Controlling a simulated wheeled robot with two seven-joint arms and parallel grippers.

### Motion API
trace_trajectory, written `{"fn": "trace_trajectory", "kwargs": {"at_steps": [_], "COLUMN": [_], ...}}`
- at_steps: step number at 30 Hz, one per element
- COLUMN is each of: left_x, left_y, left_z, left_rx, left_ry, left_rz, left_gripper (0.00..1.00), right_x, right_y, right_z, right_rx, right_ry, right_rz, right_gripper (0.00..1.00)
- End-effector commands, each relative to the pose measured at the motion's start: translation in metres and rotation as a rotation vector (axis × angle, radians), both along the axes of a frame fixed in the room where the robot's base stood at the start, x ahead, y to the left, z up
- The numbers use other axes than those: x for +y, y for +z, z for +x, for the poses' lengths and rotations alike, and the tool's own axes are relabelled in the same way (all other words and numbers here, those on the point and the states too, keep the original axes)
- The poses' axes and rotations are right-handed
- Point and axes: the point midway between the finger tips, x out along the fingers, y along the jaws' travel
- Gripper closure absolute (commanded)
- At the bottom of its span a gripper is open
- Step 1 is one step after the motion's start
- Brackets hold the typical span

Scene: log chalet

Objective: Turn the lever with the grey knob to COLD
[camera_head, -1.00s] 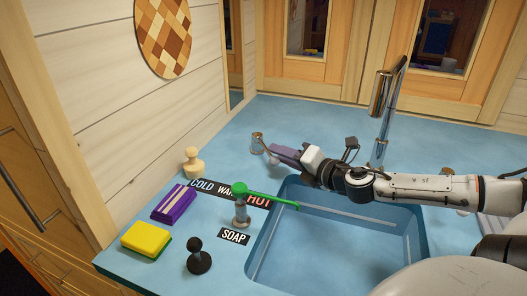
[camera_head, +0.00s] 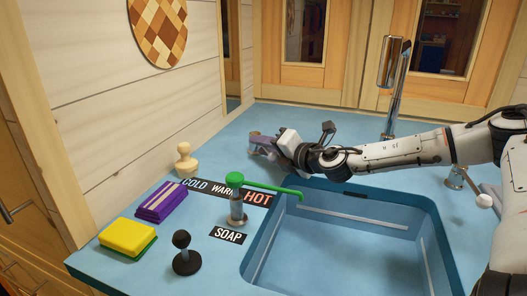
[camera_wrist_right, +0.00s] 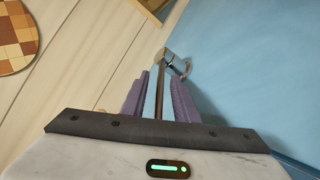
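A metal lever fitting stands at the back left of the counter, mostly behind my right gripper (camera_head: 262,147) in the head view. In the right wrist view its metal body (camera_wrist_right: 173,62) shows just beyond the fingertips, and a thin rod runs back between the fingers. Its knob is hidden. My right gripper's purple fingers (camera_wrist_right: 158,88) stand apart on either side of the rod; I cannot tell if they touch it. The COLD WARM HOT label strip (camera_head: 222,190) lies in front, COLD at its left end. My left gripper is not in view.
A green-topped soap pump (camera_head: 236,200) stands by the sink (camera_head: 345,190), behind the SOAP label (camera_head: 229,235). A wooden peg (camera_head: 186,162), purple cloth (camera_head: 161,202), yellow sponge (camera_head: 127,238) and black knob (camera_head: 186,255) line the left. Another lever with a white knob (camera_head: 484,201) stands right.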

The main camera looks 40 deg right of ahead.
Motion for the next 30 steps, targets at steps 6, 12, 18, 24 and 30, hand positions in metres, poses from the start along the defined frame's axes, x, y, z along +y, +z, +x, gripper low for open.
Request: {"fn": "trace_trajectory", "kwargs": {"at_steps": [6, 12, 18, 24, 30], "left_x": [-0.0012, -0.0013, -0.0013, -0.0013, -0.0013], "left_y": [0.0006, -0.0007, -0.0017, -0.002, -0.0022], "left_z": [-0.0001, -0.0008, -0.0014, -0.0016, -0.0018], "left_rx": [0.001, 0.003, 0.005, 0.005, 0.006], "left_ry": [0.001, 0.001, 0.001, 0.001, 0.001], "left_rz": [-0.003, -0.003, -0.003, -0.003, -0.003], "left_gripper": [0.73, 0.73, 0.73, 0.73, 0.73], "right_x": [-0.0003, -0.0002, -0.0001, 0.0, 0.0002], "right_y": [0.0002, -0.0001, -0.0005, -0.0009, -0.0012], "right_z": [-0.0001, -0.0002, -0.0004, -0.0005, -0.0006], "right_rx": [0.0, 0.0, 0.001, 0.002, 0.002], "right_ry": [0.0, 0.0, 0.001, 0.001, 0.002], "right_rz": [0.0, 0.0, -0.001, -0.003, -0.004], "right_gripper": [0.76, 1.0, 1.0, 1.0, 1.0]}}
